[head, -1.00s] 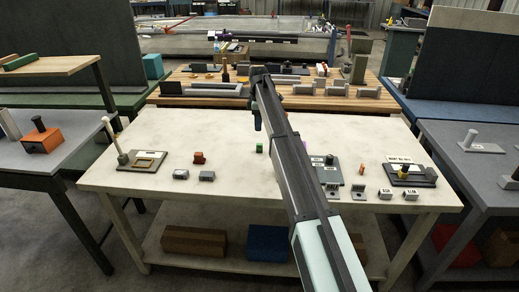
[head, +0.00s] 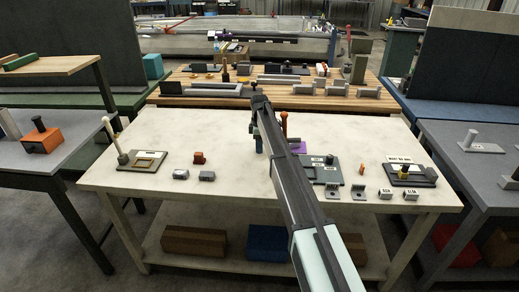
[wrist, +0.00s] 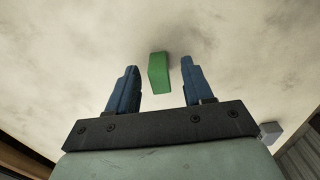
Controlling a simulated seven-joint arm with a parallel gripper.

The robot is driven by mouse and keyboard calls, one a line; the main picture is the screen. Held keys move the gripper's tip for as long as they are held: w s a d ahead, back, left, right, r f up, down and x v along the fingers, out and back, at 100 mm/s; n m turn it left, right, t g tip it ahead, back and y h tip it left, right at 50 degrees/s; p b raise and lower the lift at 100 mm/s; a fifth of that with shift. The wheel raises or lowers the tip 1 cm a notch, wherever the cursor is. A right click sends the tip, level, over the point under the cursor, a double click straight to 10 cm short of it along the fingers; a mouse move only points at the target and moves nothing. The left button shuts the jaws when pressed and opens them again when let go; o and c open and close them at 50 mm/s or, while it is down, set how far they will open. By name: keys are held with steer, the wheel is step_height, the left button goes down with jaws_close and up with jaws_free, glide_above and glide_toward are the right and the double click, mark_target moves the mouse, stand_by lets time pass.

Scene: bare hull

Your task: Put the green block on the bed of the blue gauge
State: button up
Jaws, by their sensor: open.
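The green block (wrist: 158,72) shows in the wrist view between the two blue fingers of my gripper (wrist: 159,76), with a gap on each side. My gripper is open, and the block is not held. In the head view my gripper (head: 259,147) points down over the white table, and the block is hidden behind it. I cannot pick out a blue gauge for certain. A purple plate (head: 298,148) with an orange-brown post (head: 284,124) shows just right of my gripper, partly hidden by my arm.
A grey fixture (head: 330,176), partly behind my arm, and a dark fixture with a yellow part (head: 410,174) stand on the right.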

steer(key=shift+f, duration=0.3)
jaws_close()
stand_by(0.3)
steer(key=shift+r, duration=0.1)
